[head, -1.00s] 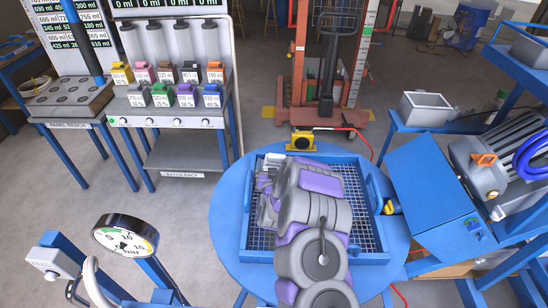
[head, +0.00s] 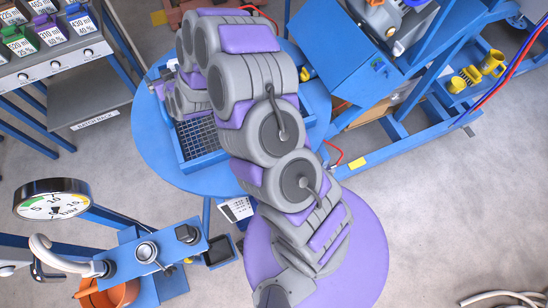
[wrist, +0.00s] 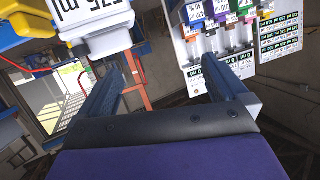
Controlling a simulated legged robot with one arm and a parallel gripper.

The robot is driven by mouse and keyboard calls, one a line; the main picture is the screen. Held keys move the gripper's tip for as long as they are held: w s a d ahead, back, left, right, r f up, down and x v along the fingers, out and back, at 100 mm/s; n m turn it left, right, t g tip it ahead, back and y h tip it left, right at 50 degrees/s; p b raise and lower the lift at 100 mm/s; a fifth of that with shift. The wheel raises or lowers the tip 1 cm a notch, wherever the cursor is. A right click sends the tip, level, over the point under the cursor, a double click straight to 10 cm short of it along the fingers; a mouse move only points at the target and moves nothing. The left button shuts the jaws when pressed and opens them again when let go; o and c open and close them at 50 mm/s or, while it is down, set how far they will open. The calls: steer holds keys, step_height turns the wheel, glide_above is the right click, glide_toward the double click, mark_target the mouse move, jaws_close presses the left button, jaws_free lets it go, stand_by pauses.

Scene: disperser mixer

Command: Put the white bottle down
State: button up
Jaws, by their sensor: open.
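In the wrist view, the white bottle (wrist: 104,38) is at the upper left with part of a large label reading "575 ml". It is cut off by the top edge, and the picture looks turned over. My gripper (wrist: 164,70) is open, its two dark fingers spread with nothing between them. The bottle lies outside the gap, close to the tip of the left finger; I cannot tell whether they touch. In the head view my arm folds over the blue tray (head: 205,160) and hides much of it. The bottle is not clear there.
The tray stands on a round blue table (head: 160,150). A pressure gauge (head: 52,199) is at the lower left. A rack with coloured labelled boxes (head: 50,38) stands at the upper left. A blue bench with yellow cups (head: 492,63) is at the right. Open floor lies at the right.

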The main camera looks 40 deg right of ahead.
steer(key=s+a+r+n+g+y, duration=0.35)
steer(key=s+r+g, duration=0.25)
steer(key=s+r, duration=0.5)
steer(key=s+d+r+g+h, duration=0.1)
steer(key=s+d+r+g, duration=0.1)
steer(key=s, duration=1.1)
steer(key=s+d+r+m+g+h, duration=0.1)
steer(key=s+d+g, duration=0.3)
steer(key=s, duration=1)
steer(key=s+d+r+m+g+h, duration=0.1)
steer(key=s+d+r+g+h, duration=0.1)
steer(key=s, duration=1.1)
steer(key=d+r+g, duration=0.1)
steer(key=d+g, duration=0.1)
steer(key=d, duration=0.1)
steer(key=shift+s+d+r, duration=0.2)
steer(key=shift+s+d, duration=0.15)
steer(key=shift+s, duration=0.05)
